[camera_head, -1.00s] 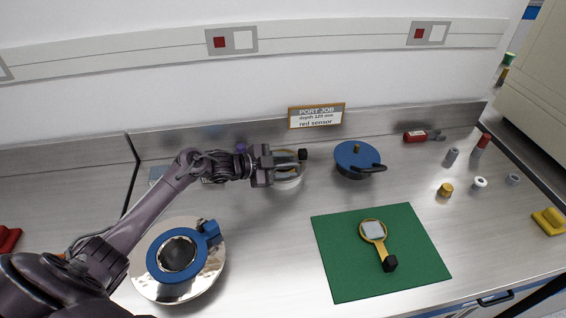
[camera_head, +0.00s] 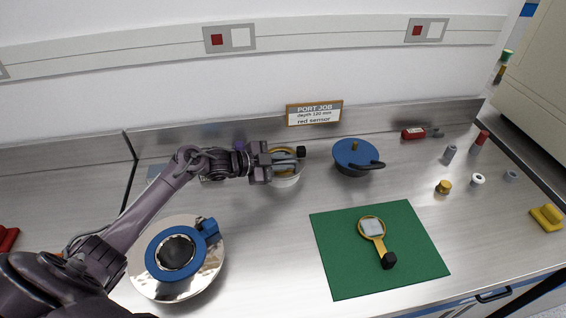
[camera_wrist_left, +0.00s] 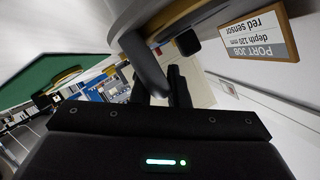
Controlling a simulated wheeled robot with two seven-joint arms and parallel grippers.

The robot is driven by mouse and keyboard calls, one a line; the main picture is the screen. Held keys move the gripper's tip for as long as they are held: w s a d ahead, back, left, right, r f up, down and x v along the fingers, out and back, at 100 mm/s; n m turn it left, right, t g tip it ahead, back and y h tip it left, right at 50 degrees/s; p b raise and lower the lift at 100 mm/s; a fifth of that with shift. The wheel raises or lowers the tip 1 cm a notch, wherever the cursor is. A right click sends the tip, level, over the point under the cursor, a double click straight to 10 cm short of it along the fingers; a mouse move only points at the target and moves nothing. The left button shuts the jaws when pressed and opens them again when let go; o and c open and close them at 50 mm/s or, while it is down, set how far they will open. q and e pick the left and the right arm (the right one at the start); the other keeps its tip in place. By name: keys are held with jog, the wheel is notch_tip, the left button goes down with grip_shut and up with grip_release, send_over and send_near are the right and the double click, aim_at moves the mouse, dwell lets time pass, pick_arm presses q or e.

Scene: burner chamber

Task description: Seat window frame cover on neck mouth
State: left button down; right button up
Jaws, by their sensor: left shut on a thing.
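The black knob also shows in the left wrist view (camera_wrist_left: 187,42), beside the fingers. A blue ring-shaped mouth (camera_head: 157,265) with a dark opening sits on a shiny round base at lower left. A yellow frame with a pale pane (camera_head: 372,228) and black-ended handle lies on the green mat. My right gripper is out of view.
The green mat (camera_head: 420,270) lies at front centre. A blue lid (camera_head: 352,155) with a dark handle stands right of my gripper. A "PORT JOB" sign (camera_head: 314,113) is at the back wall. Small parts and a red tool (camera_head: 414,134) lie at right. Bare steel lies between base and mat.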

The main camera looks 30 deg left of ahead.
pick_arm(q)
notch_tip(320, 180, up, 20)
jog(key=b, duration=0.4)
jog(key=shift+w+r, duration=0.1)
jog(key=c, duration=1.9)
grip_release()
grip_shut()
